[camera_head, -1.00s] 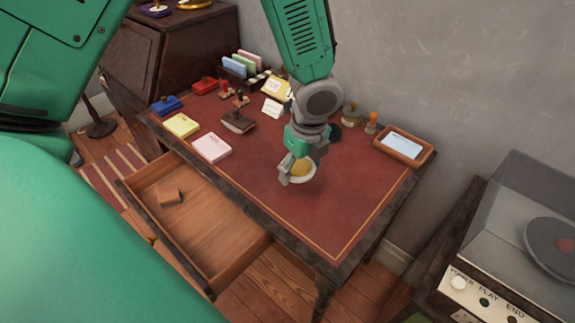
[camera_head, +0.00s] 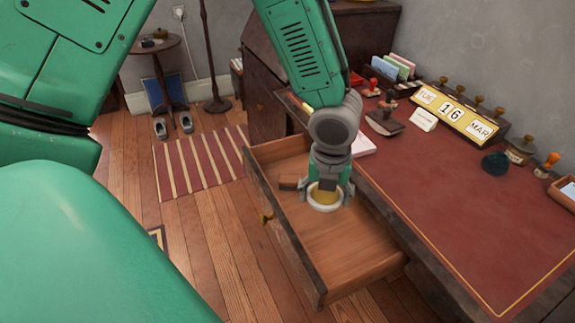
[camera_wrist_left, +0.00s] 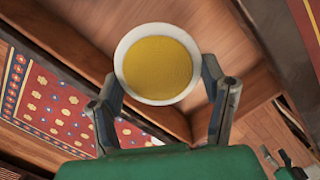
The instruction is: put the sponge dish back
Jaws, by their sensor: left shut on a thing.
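The sponge dish (camera_head: 325,207) is a round white bowl with a yellow sponge in it. My left gripper (camera_head: 328,190) is shut on it, pointing down over the open wooden drawer (camera_head: 345,240). In the left wrist view the dish (camera_wrist_left: 128,92) sits upright between the two fingers of my left gripper (camera_wrist_left: 160,75), with drawer wood behind it. I cannot tell whether the dish touches the drawer bottom. My right gripper (camera_wrist_left: 277,155) shows small at the lower right of the left wrist view, its fingers apart and empty.
The red-topped desk (camera_head: 440,190) stands right of the drawer, with a date calendar (camera_head: 452,112) and stamps at the back. A striped rug (camera_head: 200,165) lies on the floor at left.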

